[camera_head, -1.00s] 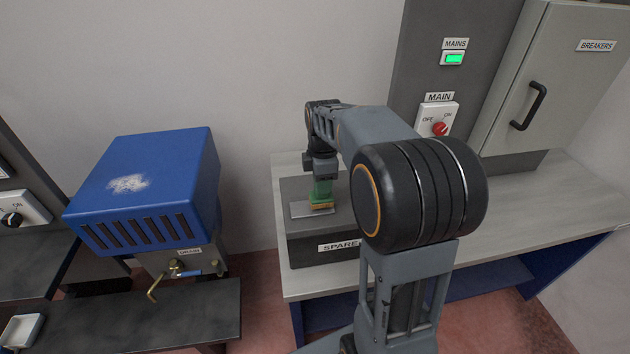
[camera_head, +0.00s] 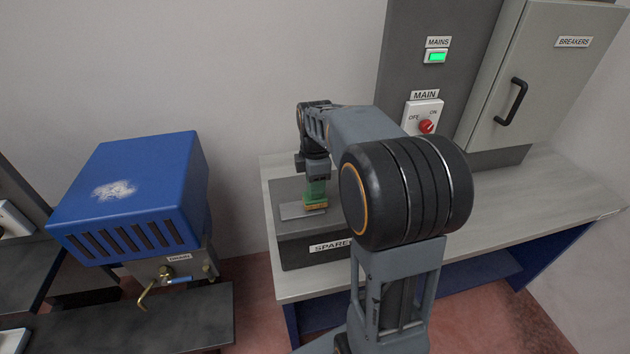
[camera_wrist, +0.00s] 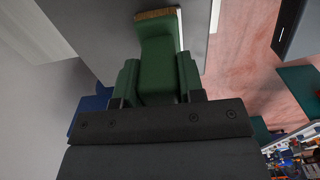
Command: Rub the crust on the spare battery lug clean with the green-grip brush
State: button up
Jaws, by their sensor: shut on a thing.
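My gripper (camera_head: 316,180) is shut on the green-grip brush (camera_head: 315,198), its bristles pointing down. In the wrist view the brush's green grip (camera_wrist: 158,60) sits between my gripper's fingers (camera_wrist: 158,85), with tan bristles at the far end. The brush is over the right part of a light metal plate, which looks like the lug (camera_head: 294,212), on top of the grey box labelled SPARE (camera_head: 290,245). The bristles look at or very near the plate; I cannot tell if they touch. Crust is not visible at this size.
The box stands on a grey bench (camera_head: 500,210). Behind it are a MAIN switch (camera_head: 424,118) with a red knob, a green-lit MAINS indicator (camera_head: 436,57) and a BREAKERS cabinet (camera_head: 525,80). A blue-covered unit (camera_head: 135,190) with a drain valve stands at the left.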

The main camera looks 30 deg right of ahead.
jog(key=shift+f+b, duration=0.4)
jog(key=shift+f, duration=0.2)
jog(key=shift+d+r, duration=0.1)
jog(key=shift+d, duration=0.05)
jog(key=shift+s+d, duration=0.1)
jog(key=shift+d, duration=0.2)
jog(key=shift+a, duration=0.1)
jog(key=shift+w+a, duration=0.2)
jog(key=shift+a, duration=0.65)
jog(key=shift+d, duration=0.15)
jog(key=shift+s+d, duration=0.25)
jog(key=shift+d, duration=0.55)
jog(key=shift+a, duration=0.2)
